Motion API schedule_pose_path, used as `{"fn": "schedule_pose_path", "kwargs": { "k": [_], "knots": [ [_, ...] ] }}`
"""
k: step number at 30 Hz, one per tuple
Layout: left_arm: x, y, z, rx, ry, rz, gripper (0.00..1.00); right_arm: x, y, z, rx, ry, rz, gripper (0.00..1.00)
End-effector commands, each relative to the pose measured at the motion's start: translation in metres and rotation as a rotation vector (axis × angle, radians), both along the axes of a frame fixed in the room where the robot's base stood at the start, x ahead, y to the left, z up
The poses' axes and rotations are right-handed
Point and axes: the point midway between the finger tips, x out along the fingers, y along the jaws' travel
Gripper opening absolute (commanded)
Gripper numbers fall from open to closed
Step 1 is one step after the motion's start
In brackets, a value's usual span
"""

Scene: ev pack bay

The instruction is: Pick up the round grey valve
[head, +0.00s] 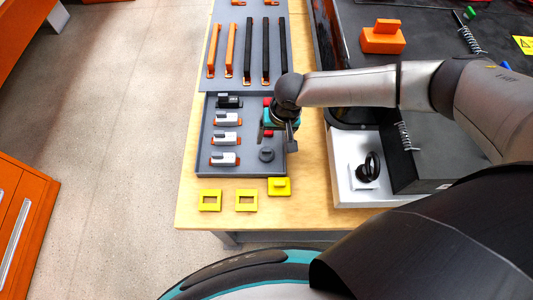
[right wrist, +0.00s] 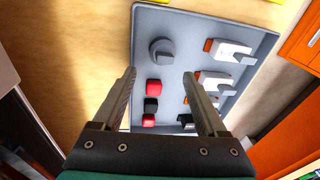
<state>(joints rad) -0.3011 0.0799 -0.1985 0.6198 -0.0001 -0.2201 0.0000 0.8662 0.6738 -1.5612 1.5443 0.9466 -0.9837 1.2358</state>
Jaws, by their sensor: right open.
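The round grey valve (head: 266,154) sits in the front right corner of the grey tray (head: 232,172). In the right wrist view the valve (right wrist: 161,50) lies just beyond the fingertips, between their lines, with nothing touching it. My right gripper (head: 275,136) is over the tray's right side, a little behind the valve in the head view. Its two fingers (right wrist: 160,76) are spread apart with nothing between them. My left gripper is not in view.
White-and-orange parts (head: 226,138) and a black one (head: 229,101) line the tray's left side. Red and black blocks (right wrist: 152,104) lie near the valve. Yellow pieces (head: 246,200) lie in front of the tray. A black battery pack casing (head: 418,158) stands to the right.

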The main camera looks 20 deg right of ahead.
Motion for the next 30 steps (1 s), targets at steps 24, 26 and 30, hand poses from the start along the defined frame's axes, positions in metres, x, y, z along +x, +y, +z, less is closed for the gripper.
{"fn": "schedule_pose_path", "kwargs": {
  "k": [24,26,30],
  "knots": [
    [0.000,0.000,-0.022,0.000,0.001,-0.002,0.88,0.005,0.013,-0.073,0.001,-0.001,0.001,0.75],
    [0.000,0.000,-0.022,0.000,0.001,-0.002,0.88,0.005,0.013,-0.073,0.001,-0.001,0.001,0.75],
    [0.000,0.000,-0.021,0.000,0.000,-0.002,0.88,0.005,0.013,-0.073,0.001,0.000,0.001,0.73]
  ]
}}
